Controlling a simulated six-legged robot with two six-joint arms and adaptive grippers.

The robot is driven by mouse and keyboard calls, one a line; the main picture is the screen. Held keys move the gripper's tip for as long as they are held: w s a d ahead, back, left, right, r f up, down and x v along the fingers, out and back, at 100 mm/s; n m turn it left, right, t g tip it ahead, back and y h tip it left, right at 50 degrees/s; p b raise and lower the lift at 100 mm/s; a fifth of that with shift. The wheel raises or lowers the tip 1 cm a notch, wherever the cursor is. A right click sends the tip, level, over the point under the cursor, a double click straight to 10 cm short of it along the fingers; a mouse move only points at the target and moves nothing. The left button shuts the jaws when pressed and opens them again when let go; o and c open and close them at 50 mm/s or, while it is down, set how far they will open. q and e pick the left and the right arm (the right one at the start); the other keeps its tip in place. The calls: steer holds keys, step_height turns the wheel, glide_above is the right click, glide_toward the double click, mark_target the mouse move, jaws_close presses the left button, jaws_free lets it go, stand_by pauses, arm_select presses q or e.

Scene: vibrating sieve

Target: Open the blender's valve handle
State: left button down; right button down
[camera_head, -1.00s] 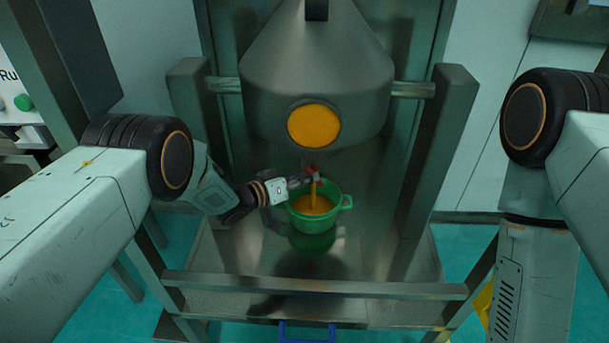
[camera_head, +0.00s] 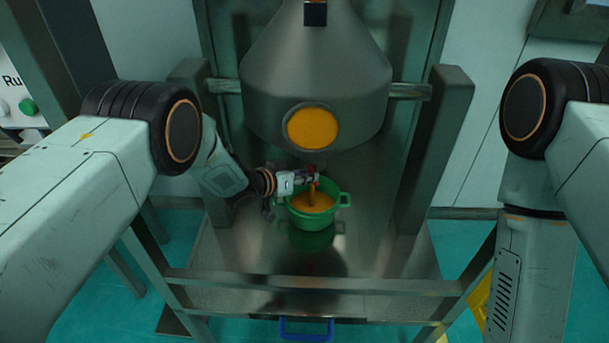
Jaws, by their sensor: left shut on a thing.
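The blender (camera_head: 330,72) is a large grey metal cone vessel with a round orange window, hung between two posts. My left gripper (camera_head: 309,182) is shut on a small red valve handle (camera_head: 316,178) under the blender's outlet. Its fingers hide much of the handle. An orange stream (camera_head: 311,195) falls from the outlet into a green pot (camera_head: 316,219), which holds orange material and stands below on the metal platform. My right arm is at the right edge; its gripper is out of view.
A metal rail (camera_head: 320,285) runs across the front of the platform (camera_head: 240,255). A blue handle (camera_head: 306,330) sits below it. A post (camera_head: 432,150) stands right of the blender. The platform right of the pot is clear.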

arm_select(q)
steer(key=c, duration=1.1)
jaws_free()
steer(key=v, duration=1.2)
steer(key=shift+o, duration=0.4)
